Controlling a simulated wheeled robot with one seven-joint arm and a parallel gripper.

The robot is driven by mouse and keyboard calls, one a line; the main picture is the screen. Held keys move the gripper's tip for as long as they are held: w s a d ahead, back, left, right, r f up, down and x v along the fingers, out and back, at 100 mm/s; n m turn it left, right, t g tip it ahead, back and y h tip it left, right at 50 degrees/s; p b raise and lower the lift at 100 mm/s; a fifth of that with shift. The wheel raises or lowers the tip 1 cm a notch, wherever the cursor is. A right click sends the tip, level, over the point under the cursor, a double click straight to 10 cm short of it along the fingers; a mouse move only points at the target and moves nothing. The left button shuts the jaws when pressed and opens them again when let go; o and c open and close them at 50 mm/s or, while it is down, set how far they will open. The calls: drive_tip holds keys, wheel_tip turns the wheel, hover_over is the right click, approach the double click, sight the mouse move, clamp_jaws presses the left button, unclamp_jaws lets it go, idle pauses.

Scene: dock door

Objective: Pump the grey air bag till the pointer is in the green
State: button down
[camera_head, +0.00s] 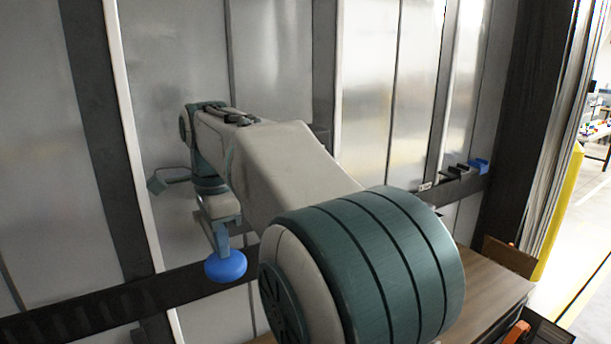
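My gripper (220,236) hangs at the end of my arm, left of the picture's middle, and points down. A round blue knob-like thing (226,266) shows right at its fingertips. I cannot tell if the fingers are shut on it or only in front of or above it. The grey air bag, the gauge with its pointer and the green zone do not show; my large arm link may hide part of the scene.
A wooden-topped table (492,284) stands behind my arm at lower right, with brown and orange things at its right edge. A dark rail (95,308) crosses the metal wall panels and bears a small blue bin (479,165). A yellow post (562,205) stands at the right.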

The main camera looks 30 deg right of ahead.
drive_tip(key=shift+r, duration=0.1)
wheel_tip(320, 180, up, 7)
drive_tip(key=p, duration=0.6)
drive_tip(key=shift+p, duration=0.4)
drive_tip(key=shift+r, duration=0.1)
idle(0.3)
wheel_tip(320, 180, up, 5)
drive_tip(key=p, duration=0.3)
idle(0.6)
